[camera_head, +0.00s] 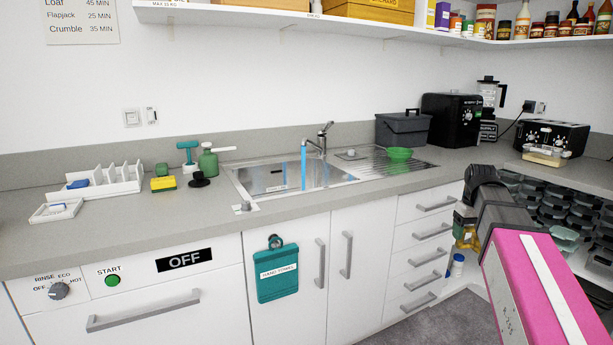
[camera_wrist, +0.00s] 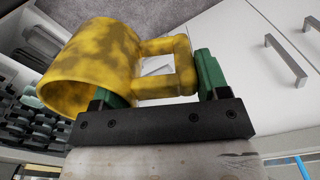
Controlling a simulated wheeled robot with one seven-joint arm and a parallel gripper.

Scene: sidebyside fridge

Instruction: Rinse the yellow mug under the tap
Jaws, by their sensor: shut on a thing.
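The yellow mug (camera_wrist: 92,62) has dark smudges over its outside and lies tilted on its side in the wrist view. My gripper (camera_wrist: 165,82) is shut on it, with green fingers on either side of its square handle. In the head view the mug (camera_head: 467,238) is mostly hidden behind my gripper (camera_head: 464,220), low in front of the drawers at the right. The tap (camera_head: 322,138) stands behind the sink (camera_head: 275,181). A blue stream of water (camera_head: 304,165) falls from it into the basin. The mug is well to the right of the stream, clear of the sink.
A green bowl (camera_head: 399,155) sits on the drainer beside a dark grey bin (camera_head: 402,129). A green bottle (camera_head: 209,160) and a yellow sponge (camera_head: 163,183) stand left of the sink. Drawer handles (camera_head: 430,232) stick out near the mug. A dark rack (camera_head: 565,205) is at right.

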